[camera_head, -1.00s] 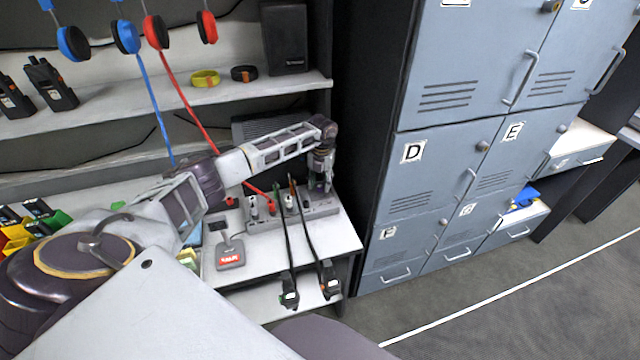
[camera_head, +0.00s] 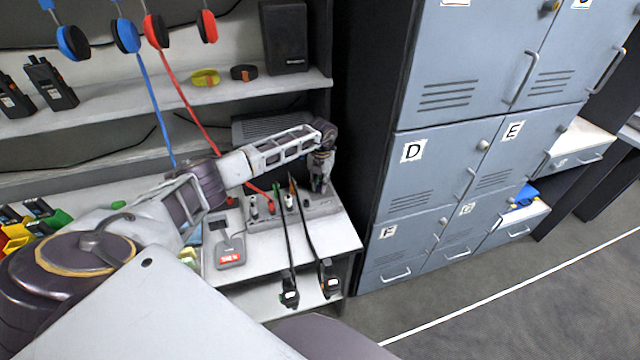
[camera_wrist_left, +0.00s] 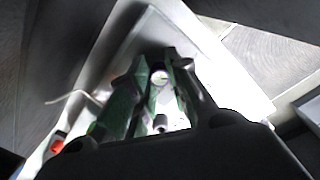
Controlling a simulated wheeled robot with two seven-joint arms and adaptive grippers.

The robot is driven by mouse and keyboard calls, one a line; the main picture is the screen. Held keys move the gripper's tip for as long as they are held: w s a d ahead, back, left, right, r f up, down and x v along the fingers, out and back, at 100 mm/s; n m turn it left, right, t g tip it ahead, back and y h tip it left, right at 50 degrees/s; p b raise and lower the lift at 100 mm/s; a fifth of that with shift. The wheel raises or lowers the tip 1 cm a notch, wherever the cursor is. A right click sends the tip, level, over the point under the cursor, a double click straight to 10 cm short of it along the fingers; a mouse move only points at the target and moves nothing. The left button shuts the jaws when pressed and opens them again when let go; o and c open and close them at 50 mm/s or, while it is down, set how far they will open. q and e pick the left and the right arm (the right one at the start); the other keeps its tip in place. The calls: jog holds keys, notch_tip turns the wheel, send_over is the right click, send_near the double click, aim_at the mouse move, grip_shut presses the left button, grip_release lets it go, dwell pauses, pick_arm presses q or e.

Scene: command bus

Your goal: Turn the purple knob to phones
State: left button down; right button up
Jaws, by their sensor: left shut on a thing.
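A grey control panel (camera_head: 262,222) with a row of knobs and plugs sits on the white desk. My left gripper (camera_head: 319,188) points down at the panel's right end. In the left wrist view its two fingers (camera_wrist_left: 160,84) are closed around a small round knob (camera_wrist_left: 160,77), whose pale top shows between the fingertips. The knob's purple colour and its pointer are hidden or too small to read. The panel's labels, including phones, cannot be read. My right gripper is not in view.
Two dark cables (camera_head: 289,250) hang from the panel over the desk's front edge. A small grey device with a red label (camera_head: 230,252) stands left of them. Grey lockers (camera_head: 430,165) rise to the right. A shelf (camera_head: 205,95) is above.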

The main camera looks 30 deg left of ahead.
pick_arm(q)
jog(key=shift+m, duration=0.4)
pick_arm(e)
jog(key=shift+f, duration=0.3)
pick_arm(q)
jog(key=m+b, duration=0.2)
jog(key=m, duration=0.1)
jog(key=shift+m+b, duration=0.4)
jog(key=shift+m, duration=0.8)
jog(key=shift+m+b, duration=0.55)
jog(key=shift+m, duration=0.65)
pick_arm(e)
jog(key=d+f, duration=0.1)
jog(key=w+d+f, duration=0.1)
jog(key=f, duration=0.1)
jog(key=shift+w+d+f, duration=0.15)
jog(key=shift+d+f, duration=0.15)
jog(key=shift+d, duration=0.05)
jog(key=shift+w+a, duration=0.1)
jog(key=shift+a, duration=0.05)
